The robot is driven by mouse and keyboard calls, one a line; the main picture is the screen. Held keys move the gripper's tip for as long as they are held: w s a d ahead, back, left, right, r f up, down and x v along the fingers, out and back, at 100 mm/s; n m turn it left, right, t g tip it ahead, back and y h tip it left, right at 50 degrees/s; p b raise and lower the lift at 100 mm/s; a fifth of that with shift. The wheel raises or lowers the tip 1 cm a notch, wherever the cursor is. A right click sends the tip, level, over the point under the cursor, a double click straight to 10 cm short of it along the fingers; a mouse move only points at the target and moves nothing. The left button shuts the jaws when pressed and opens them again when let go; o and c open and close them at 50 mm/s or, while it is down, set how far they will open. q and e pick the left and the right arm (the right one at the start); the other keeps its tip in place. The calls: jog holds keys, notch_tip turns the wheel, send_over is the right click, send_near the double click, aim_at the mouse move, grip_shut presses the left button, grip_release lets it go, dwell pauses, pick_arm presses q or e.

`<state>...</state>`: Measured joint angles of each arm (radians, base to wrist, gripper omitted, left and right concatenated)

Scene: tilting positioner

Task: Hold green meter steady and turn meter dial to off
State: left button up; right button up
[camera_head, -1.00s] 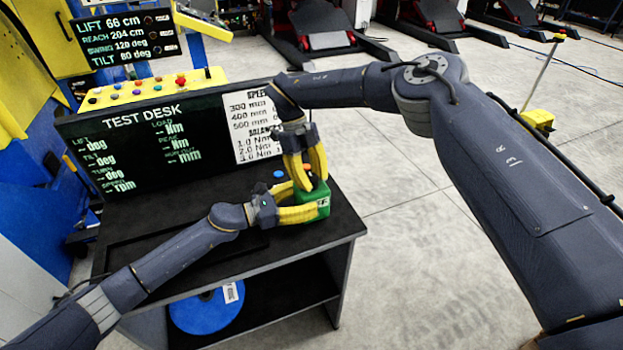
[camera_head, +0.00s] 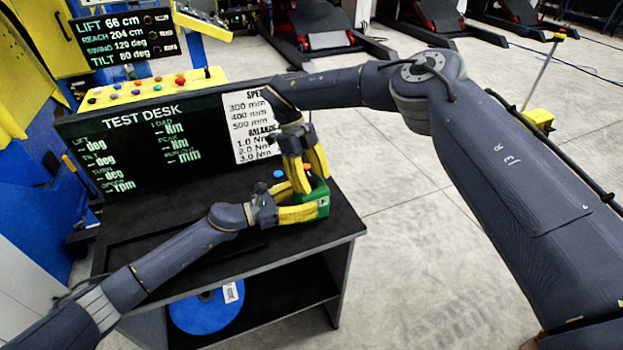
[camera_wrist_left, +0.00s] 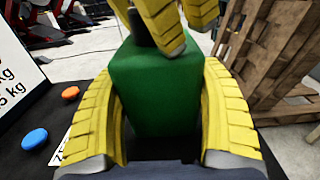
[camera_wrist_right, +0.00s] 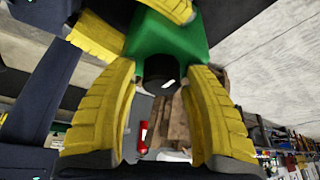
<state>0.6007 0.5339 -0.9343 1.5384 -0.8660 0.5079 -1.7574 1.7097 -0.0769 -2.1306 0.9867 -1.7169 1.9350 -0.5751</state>
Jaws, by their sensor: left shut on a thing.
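The green meter (camera_head: 318,193) is a box near the right end of the black desk top. My left gripper (camera_head: 308,202) is shut on it, one yellow finger along each side; the left wrist view shows the green body (camera_wrist_left: 155,85) between them. The meter's black dial (camera_wrist_right: 160,74) has a pale mark and shows in the right wrist view. My right gripper (camera_head: 314,183) comes from above. Its fingers stand either side of the dial, with thin gaps visible, so it looks open. The fingers hide the dial in the head view.
A blue button (camera_head: 279,174) and an orange button (camera_head: 306,167) sit on the desk beside the meter. The TEST DESK screen (camera_head: 150,140) stands behind. A blue disc (camera_head: 206,308) lies on the lower shelf. The floor right of the desk is clear.

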jog(key=shift+o, duration=0.8)
jog(key=shift+w+r, duration=0.1)
pick_arm(q)
jog(key=shift+s, duration=0.1)
pick_arm(e)
jog(key=v, duration=1.2)
jog(key=shift+d, duration=0.1)
pick_arm(q)
jog(key=o, duration=1.6)
jog(key=shift+o, duration=0.4)
jog(key=shift+a, duration=0.1)
